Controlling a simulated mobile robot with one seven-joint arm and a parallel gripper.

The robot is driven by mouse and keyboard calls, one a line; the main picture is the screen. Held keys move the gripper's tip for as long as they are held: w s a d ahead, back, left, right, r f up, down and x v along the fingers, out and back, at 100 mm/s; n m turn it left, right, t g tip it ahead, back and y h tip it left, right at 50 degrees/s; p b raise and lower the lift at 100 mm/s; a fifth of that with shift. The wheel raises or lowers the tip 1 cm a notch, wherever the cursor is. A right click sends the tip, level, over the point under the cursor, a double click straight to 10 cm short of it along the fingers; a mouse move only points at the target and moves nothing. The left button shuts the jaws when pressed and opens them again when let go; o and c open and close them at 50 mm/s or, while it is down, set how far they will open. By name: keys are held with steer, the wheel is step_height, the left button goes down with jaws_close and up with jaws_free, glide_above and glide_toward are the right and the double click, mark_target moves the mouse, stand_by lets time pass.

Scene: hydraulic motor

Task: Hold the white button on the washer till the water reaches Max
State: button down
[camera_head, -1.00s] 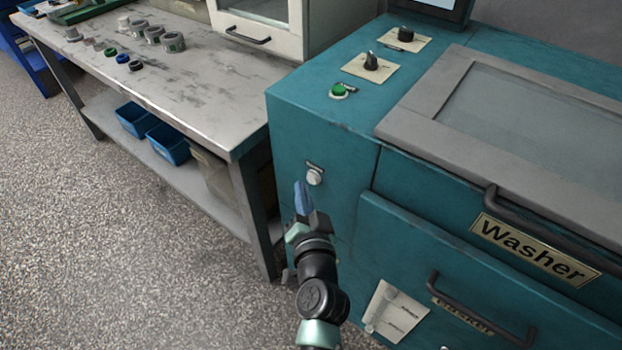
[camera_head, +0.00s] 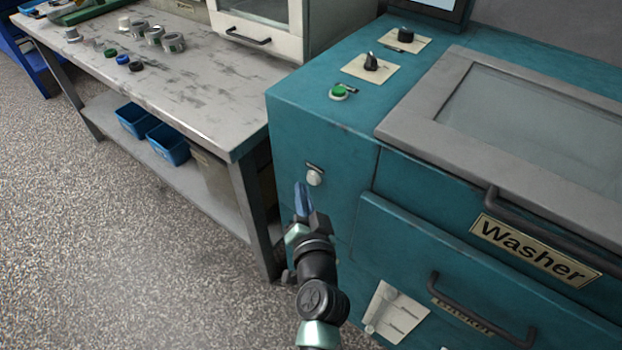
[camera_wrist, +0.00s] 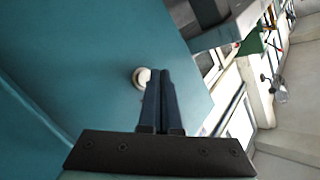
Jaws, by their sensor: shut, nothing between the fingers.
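The white button (camera_head: 314,177) is on the left part of the teal washer's front face (camera_head: 300,135), under a small dark label. My gripper (camera_head: 301,186) is shut and empty, with its blue fingers pointing up just left of and below the button in the head view. In the wrist view, the button (camera_wrist: 141,77) shows beside the tips of my shut fingers (camera_wrist: 160,72), partly overlapped by them. I cannot tell whether the fingertips touch it. No water level can be made out in these views.
A green button (camera_head: 338,91) and two black knobs (camera_head: 371,61) are on the washer's top. A grey lid (camera_head: 440,85) and a drawer handle (camera_head: 480,310) lie to the right. A workbench (camera_head: 200,90) with small parts stands left; the floor in front of it is clear.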

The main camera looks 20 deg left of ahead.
steer(key=shift+w, duration=0.1)
stand_by(0.7)
steer(key=shift+w+d+b, duration=0.15)
steer(key=shift+w+b, duration=0.15)
steer(key=shift+b, duration=0.05)
steer(key=shift+w+d, duration=0.15)
steer(key=shift+w, duration=0.2)
stand_by(6.6)
